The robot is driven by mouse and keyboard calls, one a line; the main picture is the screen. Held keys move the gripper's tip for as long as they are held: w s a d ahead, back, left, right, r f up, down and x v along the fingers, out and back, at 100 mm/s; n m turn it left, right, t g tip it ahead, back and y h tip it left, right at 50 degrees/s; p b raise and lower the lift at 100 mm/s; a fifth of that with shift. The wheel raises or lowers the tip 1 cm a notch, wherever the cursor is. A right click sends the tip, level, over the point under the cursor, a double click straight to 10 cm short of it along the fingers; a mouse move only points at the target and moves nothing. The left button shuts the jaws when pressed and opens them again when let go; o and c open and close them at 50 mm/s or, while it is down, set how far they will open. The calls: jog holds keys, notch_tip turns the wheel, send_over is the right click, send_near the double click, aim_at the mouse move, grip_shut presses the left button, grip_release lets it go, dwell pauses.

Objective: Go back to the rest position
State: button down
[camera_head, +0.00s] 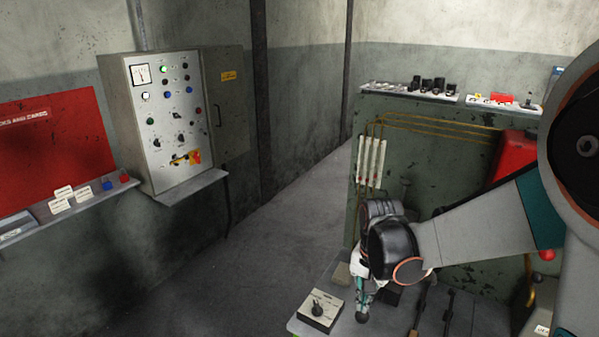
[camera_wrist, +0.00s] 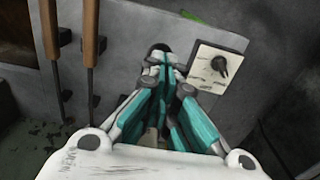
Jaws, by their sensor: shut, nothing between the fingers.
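My gripper (camera_head: 361,312) hangs at the end of my arm, pointing down over the grey worktable at the lower middle of the head view. In the wrist view its teal and white fingers (camera_wrist: 166,62) are closed together with nothing visible between them. A dark round shape (camera_wrist: 159,48) shows right at the fingertips; I cannot tell whether they touch it. A pale control box with a black knob (camera_head: 319,311) is on the table just left of the gripper. The box also shows right of the fingers in the wrist view (camera_wrist: 215,75).
Wooden-handled tools (camera_wrist: 91,40) lie left of the fingers. A control cabinet (camera_head: 165,120) and a shelf (camera_head: 70,208) are on the left wall. The floor (camera_head: 260,260) between is clear.

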jog(key=s+r+n+t+b, duration=0.3)
jog(key=s, duration=0.4)
jog(key=s+r+n+t+b, duration=0.4)
jog(key=s, duration=0.4)
dwell(1.4)
